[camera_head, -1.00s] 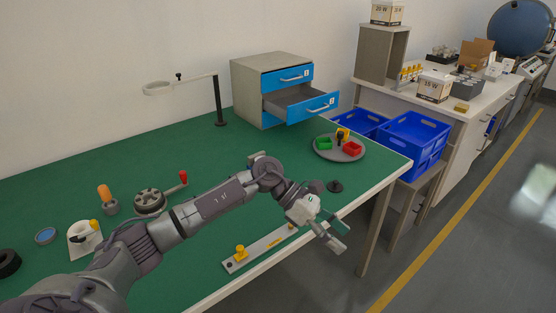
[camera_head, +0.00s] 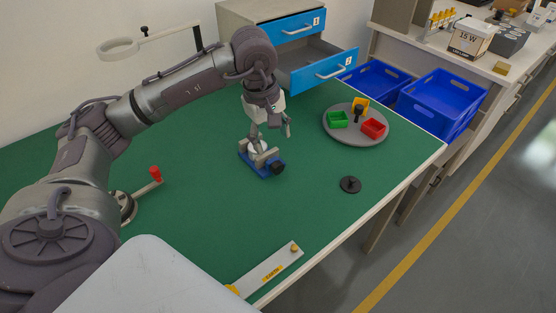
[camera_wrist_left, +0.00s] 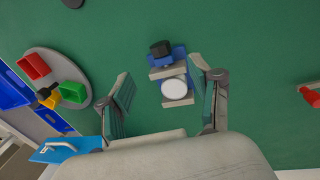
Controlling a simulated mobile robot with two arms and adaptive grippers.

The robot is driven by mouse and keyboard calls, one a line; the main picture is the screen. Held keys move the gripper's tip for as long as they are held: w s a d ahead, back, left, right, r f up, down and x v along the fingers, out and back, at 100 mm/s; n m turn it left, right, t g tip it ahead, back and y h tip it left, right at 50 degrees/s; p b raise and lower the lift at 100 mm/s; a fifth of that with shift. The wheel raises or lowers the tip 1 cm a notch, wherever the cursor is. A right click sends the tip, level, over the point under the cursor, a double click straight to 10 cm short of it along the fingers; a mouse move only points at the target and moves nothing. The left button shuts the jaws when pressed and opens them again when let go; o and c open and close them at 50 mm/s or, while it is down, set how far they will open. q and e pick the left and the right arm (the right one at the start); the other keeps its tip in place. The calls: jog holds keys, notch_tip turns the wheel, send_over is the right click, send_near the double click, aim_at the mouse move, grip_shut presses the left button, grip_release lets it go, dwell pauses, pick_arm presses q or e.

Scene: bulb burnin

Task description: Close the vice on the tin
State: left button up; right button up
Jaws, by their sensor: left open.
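The small blue vice (camera_head: 270,170) stands on the green bench, with grey jaws and a black knob (camera_head: 278,167) at its front right. The white round tin (camera_head: 257,147) sits at the jaws, partly hidden by my gripper in the head view. In the left wrist view the tin (camera_wrist_left: 174,88) lies between the grey jaws, close to both; I cannot tell if both touch it. The black knob (camera_wrist_left: 160,47) shows beyond the vice. My left gripper (camera_head: 271,134) is open and empty above the vice, its fingers spread either side of it. My right gripper is out of view.
A round grey tray (camera_head: 350,137) with green, red and yellow bins stands to the right. A blue-fronted drawer (camera_head: 325,72) hangs open behind the gripper. A red-handled crank (camera_head: 155,174) is at left. The bench in front of the vice is clear.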

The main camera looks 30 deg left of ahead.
aim_at(278, 165)
pick_arm(q)
jog(key=f, duration=0.3)
jog(key=shift+w+d+f, duration=0.1)
jog(key=shift+d+f, duration=0.15)
jog(key=shift+f, duration=0.15)
jog(key=f, duration=0.3)
jog(key=w+f, duration=0.1)
jog(key=f, duration=0.2)
jog(key=shift+w+d+p, duration=0.1)
jog(key=shift+p, duration=0.25)
jog(key=shift+f, duration=0.6)
jog(key=shift+w+f, duration=0.1)
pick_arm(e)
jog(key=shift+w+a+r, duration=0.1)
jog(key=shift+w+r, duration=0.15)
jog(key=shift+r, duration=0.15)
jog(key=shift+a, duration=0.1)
pick_arm(q)
jog(key=shift+c, duration=0.4)
jog(key=c, duration=1.1)
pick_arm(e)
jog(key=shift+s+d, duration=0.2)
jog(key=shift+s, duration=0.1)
